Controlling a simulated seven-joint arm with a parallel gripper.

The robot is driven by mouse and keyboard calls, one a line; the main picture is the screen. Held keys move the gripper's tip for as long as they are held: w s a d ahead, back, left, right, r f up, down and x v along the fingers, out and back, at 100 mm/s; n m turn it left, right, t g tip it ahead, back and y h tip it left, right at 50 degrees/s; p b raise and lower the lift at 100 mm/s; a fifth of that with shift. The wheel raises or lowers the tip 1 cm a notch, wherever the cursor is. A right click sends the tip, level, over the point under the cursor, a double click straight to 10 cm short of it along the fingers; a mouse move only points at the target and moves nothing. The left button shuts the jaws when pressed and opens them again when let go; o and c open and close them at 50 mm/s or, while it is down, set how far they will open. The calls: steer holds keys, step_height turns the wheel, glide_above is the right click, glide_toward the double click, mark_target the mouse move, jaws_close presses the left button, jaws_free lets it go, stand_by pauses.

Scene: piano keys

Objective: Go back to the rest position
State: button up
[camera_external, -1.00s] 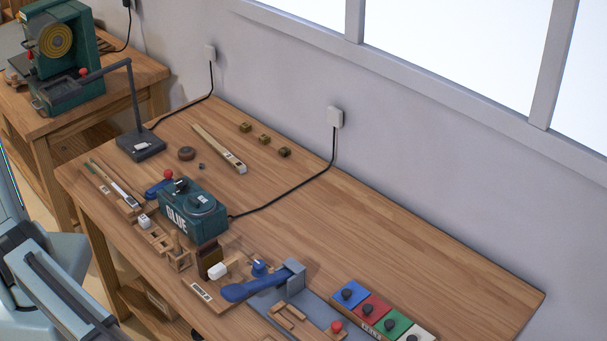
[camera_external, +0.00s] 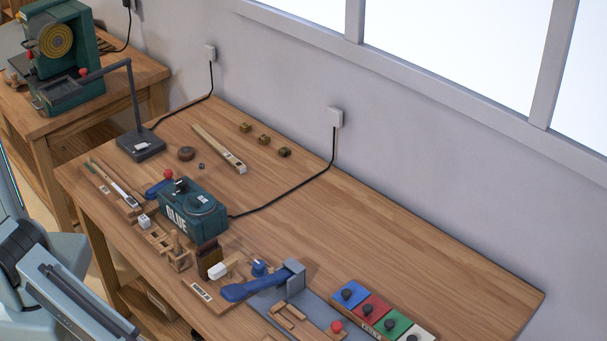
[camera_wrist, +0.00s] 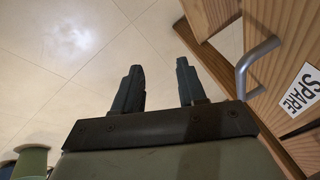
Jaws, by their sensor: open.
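My gripper (camera_wrist: 157,85) shows in the wrist view with its two dark fingers apart and nothing between them. It points over the pale tiled floor (camera_wrist: 60,50), beside wooden furniture. In the external view only my pale blue arm links show at the lower left edge; the gripper itself is out of that frame.
The workbench (camera_external: 420,240) holds a teal glue machine (camera_external: 190,212), a blue-handled press (camera_external: 262,285), and several coloured blocks with black knobs (camera_external: 370,307). In the wrist view, a metal handle (camera_wrist: 252,65) and a SPARE label (camera_wrist: 301,90) are close right of the gripper. Green spools (camera_wrist: 32,160) stand lower left.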

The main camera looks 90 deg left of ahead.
steer(key=s+a+f+n+g+y, duration=0.1)
steer(key=s+a+f+n+g, duration=0.15)
steer(key=s+a, duration=0.5)
steer(key=s+a+f+n+g+y, duration=0.15)
steer(key=s+a+n, duration=0.25)
steer(key=s+a, duration=0.4)
steer(key=s+a+n+g, duration=0.3)
steer(key=s, duration=0.7)
steer(key=s+a+r+n+g, duration=0.1)
steer(key=s+a+n+g, duration=0.2)
steer(key=s, duration=0.7)
steer(key=shift+s+a+r+h, duration=0.35)
steer(key=shift+a+h, duration=0.1)
steer(key=shift+a, duration=0.35)
steer(key=shift+n, duration=0.25)
